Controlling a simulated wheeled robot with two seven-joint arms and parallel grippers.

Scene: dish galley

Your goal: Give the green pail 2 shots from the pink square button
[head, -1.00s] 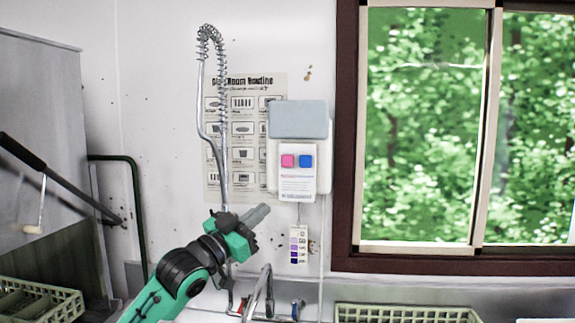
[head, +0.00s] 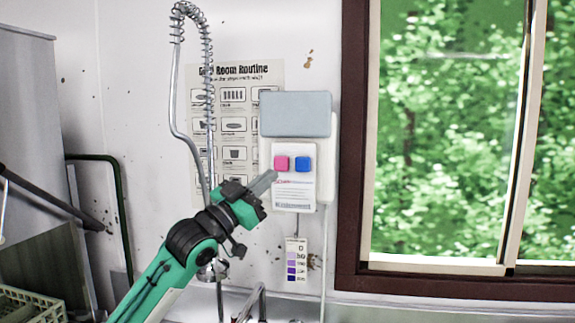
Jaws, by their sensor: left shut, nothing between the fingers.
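I cannot tell whether the fingertips touch the dispenser's front. The green pail is not in view. My right gripper is not in view.
A coiled spray hose (head: 176,90) hangs left of the dispenser, before a poster (head: 233,75). A dosing colour card (head: 297,258) hangs below. A dark-framed window (head: 353,200) is at right. A pale crate (head: 30,306) stands lower left.

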